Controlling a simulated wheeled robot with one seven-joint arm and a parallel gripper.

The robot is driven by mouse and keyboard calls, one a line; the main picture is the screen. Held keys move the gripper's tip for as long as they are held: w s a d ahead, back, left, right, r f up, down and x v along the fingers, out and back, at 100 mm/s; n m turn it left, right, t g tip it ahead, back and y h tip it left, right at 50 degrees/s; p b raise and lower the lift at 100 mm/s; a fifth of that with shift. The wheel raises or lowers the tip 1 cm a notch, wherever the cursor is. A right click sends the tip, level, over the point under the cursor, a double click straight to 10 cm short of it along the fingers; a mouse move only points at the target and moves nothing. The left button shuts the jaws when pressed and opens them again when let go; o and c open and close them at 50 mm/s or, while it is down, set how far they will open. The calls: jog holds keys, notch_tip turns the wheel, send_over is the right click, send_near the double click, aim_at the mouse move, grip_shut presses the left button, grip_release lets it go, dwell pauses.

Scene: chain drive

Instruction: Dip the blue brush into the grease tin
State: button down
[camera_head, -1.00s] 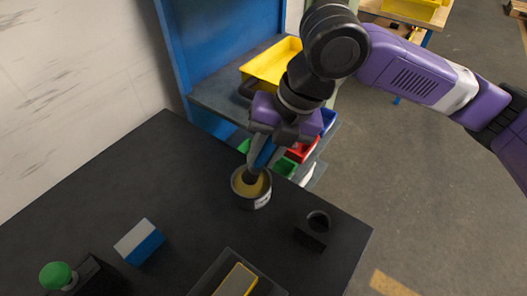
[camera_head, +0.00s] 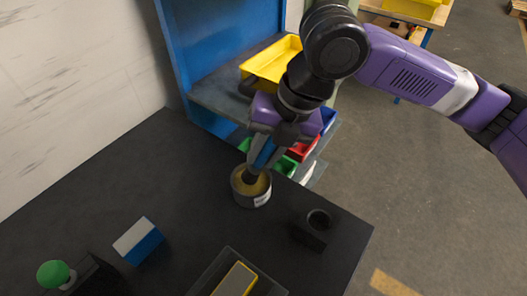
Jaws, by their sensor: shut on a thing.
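The grease tin (camera_head: 251,199) is a round grey can with tan grease inside, standing on the dark table near its far edge. My gripper (camera_head: 267,147) is above the tin, pointing down, shut on the blue brush (camera_head: 263,155). The brush is slightly tilted, and its dark lower end is inside the tin's rim, at the grease. Whether the tip is sunk in the grease or just over it is hard to tell. My fingers hide part of the handle.
On the black table (camera_head: 100,190) are a blue and white block (camera_head: 138,240), a green knob (camera_head: 54,274), a dark holder with a round opening (camera_head: 317,222), and a tray with a yellow-edged grey block (camera_head: 237,281). A shelf with coloured bins (camera_head: 272,62) stands behind.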

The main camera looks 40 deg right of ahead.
jog(key=shift+f+b, duration=0.45)
jog(key=shift+f, duration=0.1)
dwell(1.4)
jog(key=shift+r+p, duration=2.75)
jog(key=shift+r, duration=0.85)
